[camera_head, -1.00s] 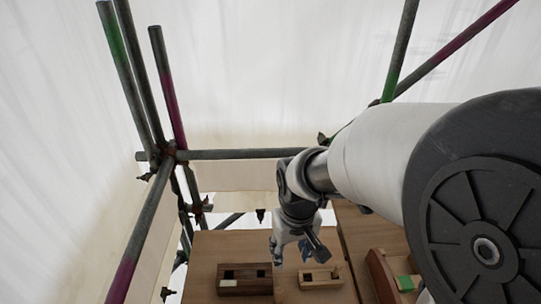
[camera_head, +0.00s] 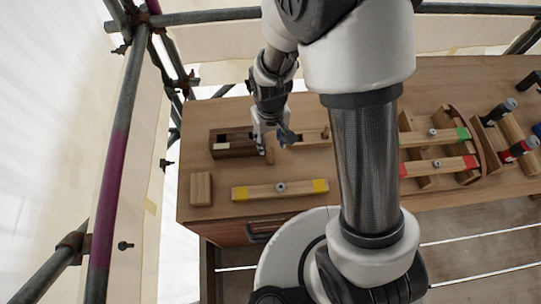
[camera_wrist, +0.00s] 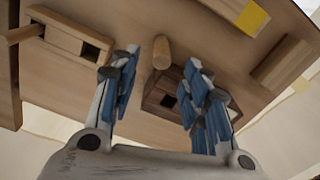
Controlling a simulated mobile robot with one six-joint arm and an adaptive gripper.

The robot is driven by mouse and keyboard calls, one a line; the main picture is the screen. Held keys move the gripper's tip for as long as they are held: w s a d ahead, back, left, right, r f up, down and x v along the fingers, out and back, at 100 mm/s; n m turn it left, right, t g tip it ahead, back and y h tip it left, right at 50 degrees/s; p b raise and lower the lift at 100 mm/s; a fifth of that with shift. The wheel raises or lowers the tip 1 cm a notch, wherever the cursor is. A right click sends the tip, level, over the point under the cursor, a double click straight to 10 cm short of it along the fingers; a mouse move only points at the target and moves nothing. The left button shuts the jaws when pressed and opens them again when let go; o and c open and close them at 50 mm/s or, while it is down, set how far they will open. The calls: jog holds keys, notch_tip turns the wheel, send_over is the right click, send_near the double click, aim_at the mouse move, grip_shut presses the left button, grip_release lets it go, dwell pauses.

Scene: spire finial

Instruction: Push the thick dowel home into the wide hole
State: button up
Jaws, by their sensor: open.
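My gripper (camera_head: 272,140) is open and empty above the bench, with its blue-padded fingers spread apart in the wrist view (camera_wrist: 158,85). A short light dowel (camera_wrist: 161,52) stands on the bench ahead of the gap between the fingers; it also shows just below the gripper in the head view (camera_head: 270,157). A dark wooden block (camera_head: 233,150) with a square hole lies left of the gripper; one finger partly hides it in the wrist view (camera_wrist: 160,113). A light block (camera_wrist: 62,42) with a square hole has another peg (camera_wrist: 22,34) at its end. I cannot tell which hole is wider.
A long bar with yellow ends (camera_head: 290,189) lies along the bench front, beside a small wooden block (camera_head: 201,189). Racks with green and red marked bars (camera_head: 438,165) stand to the right. Scaffold poles (camera_head: 118,150) rise at the left. My arm hides the middle of the bench.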

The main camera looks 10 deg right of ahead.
aim_at(270, 149)
jog(key=shift+s+f+b, duration=0.1)
jog(key=shift+f+b, duration=0.8)
jog(key=shift+f, duration=1.9)
jog(key=shift+c, duration=0.3)
grip_shut()
jog(key=shift+r, duration=0.1)
